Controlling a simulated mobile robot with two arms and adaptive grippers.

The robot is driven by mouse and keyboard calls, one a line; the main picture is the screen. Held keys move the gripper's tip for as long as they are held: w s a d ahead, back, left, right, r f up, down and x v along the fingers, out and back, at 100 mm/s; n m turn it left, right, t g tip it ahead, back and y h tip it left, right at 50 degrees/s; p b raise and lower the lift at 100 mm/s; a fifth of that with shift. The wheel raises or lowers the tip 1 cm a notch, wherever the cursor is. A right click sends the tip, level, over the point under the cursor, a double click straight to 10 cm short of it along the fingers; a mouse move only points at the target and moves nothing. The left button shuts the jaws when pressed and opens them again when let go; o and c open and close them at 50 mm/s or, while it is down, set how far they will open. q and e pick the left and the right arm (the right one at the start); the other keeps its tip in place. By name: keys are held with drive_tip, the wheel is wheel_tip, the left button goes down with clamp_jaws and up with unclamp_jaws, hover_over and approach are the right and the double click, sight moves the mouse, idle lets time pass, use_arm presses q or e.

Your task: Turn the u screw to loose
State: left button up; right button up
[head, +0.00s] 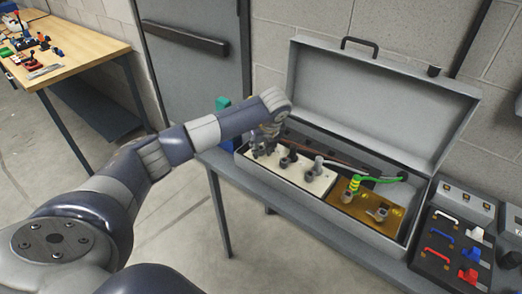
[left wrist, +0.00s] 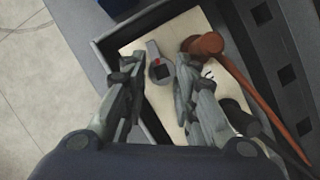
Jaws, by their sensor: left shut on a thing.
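An open grey case (head: 392,243) stands on a bench. In it is a cream panel (head: 311,187) with a row of dark screw posts (head: 287,160). My left gripper (head: 262,146) is down at the left end of this row. In the left wrist view my left gripper (left wrist: 160,68) has a finger on each side of a grey screw head (left wrist: 160,70) with a small red mark, and is shut on it. No letter is readable, so I cannot tell whether it is the u screw. My right gripper is not in view.
The raised lid (head: 370,105) is behind. A switch panel (head: 455,250) stands right.

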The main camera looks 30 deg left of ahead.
use_arm(q)
drive_tip(key=shift+d, duration=0.15)
idle(0.3)
drive_tip(key=o, duration=1)
drive_tip(key=shift+w, duration=0.1)
drive_tip(key=shift+o, duration=0.2)
drive_tip(key=v, duration=1.2)
